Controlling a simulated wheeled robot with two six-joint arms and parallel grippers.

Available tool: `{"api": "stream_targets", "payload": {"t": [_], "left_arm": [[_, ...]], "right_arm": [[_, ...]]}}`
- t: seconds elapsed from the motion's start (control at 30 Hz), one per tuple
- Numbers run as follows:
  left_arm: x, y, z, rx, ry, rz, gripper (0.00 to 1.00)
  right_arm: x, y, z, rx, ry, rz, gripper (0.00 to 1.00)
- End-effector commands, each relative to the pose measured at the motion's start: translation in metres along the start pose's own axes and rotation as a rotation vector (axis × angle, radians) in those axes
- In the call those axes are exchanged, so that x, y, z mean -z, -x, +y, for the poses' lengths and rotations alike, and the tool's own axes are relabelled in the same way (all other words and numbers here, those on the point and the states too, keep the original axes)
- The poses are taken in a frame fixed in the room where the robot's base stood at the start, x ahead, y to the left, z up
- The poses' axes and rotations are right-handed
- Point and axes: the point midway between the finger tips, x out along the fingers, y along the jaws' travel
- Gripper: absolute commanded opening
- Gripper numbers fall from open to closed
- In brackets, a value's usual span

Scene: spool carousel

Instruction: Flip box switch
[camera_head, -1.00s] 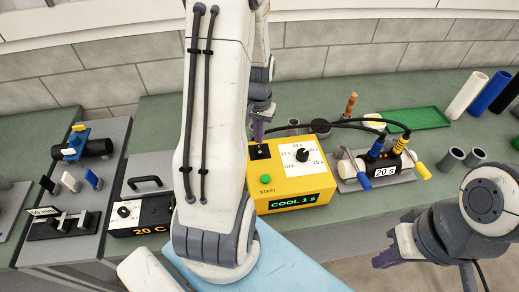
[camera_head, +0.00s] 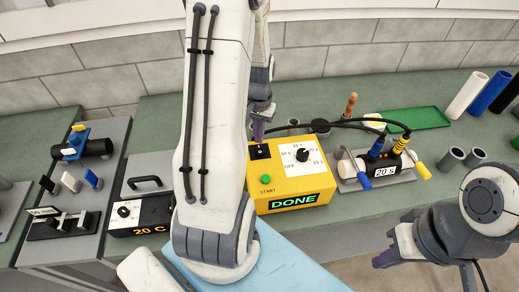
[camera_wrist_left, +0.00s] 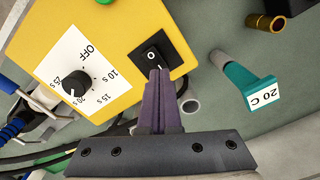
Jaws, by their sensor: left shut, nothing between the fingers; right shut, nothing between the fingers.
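The yellow box (camera_head: 290,198) stands on the bench in the middle of the head view. Its display (camera_head: 293,201) reads DONE in green. It has a green START button (camera_head: 266,179) and a black dial (camera_head: 302,155). The black rocker switch (camera_wrist_left: 154,55) marked O and I is on the box's top corner. My left gripper (camera_wrist_left: 160,75) is shut and empty, its purple fingertips at the switch's lower part, over the I end. I cannot tell whether they touch it. My right gripper (camera_head: 380,261) is at the front right, away from the box.
A fixture with a cylinder labelled 20 s (camera_head: 386,172) stands right of the box, joined to it by black cables. A black unit reading 20 C (camera_head: 150,232) is to the left. A green tray (camera_head: 415,118) lies behind. A teal labelled handle (camera_wrist_left: 248,84) stands near my left fingers.

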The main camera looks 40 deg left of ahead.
Motion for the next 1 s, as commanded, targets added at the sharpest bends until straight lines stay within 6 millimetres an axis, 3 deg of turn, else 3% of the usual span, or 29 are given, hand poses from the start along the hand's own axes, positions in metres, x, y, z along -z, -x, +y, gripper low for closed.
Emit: {"api": "stream_targets", "payload": {"t": [1.0], "left_arm": [[0.0, -0.016, 0.0, 0.0, 0.0, 0.0, 0.0]], "right_arm": [[-0.001, -0.012, 0.001, 0.0, 0.0, 0.0, 0.0]]}}
